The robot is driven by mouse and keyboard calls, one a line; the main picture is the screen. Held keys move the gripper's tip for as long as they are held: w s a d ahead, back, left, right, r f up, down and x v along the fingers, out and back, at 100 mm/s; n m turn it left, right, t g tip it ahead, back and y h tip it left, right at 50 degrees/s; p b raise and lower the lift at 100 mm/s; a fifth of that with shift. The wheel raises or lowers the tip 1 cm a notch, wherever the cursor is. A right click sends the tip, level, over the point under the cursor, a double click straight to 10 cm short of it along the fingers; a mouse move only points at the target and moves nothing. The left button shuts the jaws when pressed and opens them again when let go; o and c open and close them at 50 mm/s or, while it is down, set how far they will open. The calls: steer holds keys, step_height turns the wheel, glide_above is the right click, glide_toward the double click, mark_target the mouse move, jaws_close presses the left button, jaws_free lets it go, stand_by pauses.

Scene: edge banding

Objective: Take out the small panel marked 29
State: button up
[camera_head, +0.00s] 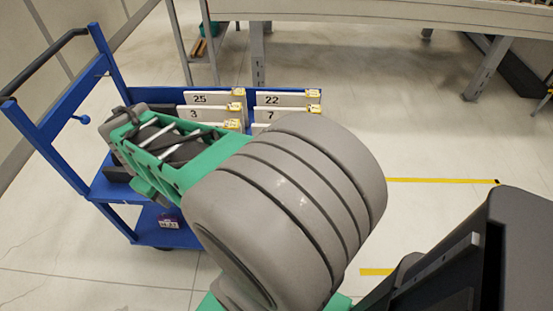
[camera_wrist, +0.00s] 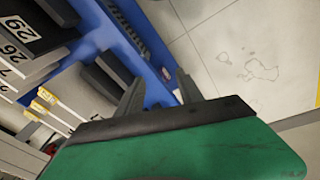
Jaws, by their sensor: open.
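The small panel marked 29 (camera_wrist: 22,30) shows at the upper left edge of the wrist view, partly cut off, with its white number label facing the camera. I cannot find it in the head view, where my arm hides part of the cart. My gripper (camera_wrist: 160,90) is open in the wrist view, its two dark fingers apart with nothing between them. It is beside the panel, to the right of it in the wrist view, over the blue cart edge. In the head view my green gripper body covers the cart's middle.
The blue cart (camera_head: 75,92) holds several white panels, including 25 (camera_head: 203,98), 22 (camera_head: 270,99) and 26 (camera_wrist: 13,54). Dark blocks (camera_wrist: 105,75) stand near the fingers. A grey table (camera_head: 380,14) is behind.

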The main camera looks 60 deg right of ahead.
steer(key=d+g+p, duration=0.1)
steer(key=d+p, duration=0.1)
steer(key=d, duration=0.8)
steer(key=s+d+f+n+g+p, duration=0.1)
steer(key=s+d, duration=0.3)
steer(key=d, duration=0.3)
steer(key=s+d+f+n+g+p, duration=0.1)
steer(key=s+d+f+g, duration=0.1)
steer(key=s+d, duration=0.3)
steer(key=s+d+f+n+g+p, duration=0.1)
steer(key=s+d, duration=0.4)
steer(key=d, duration=0.6)
steer(key=shift+d+f+n+g+h+p, duration=0.1)
steer(key=shift+f+n+g+h+p, duration=0.2)
steer(key=shift+f+n, duration=0.3)
steer(key=x, duration=0.8)
steer(key=shift+s+b, duration=0.2)
steer(key=shift+b, duration=0.1)
steer(key=shift+a+r, duration=0.1)
steer(key=shift+a, duration=0.15)
jaws_close()
steer(key=shift+w, duration=0.1)
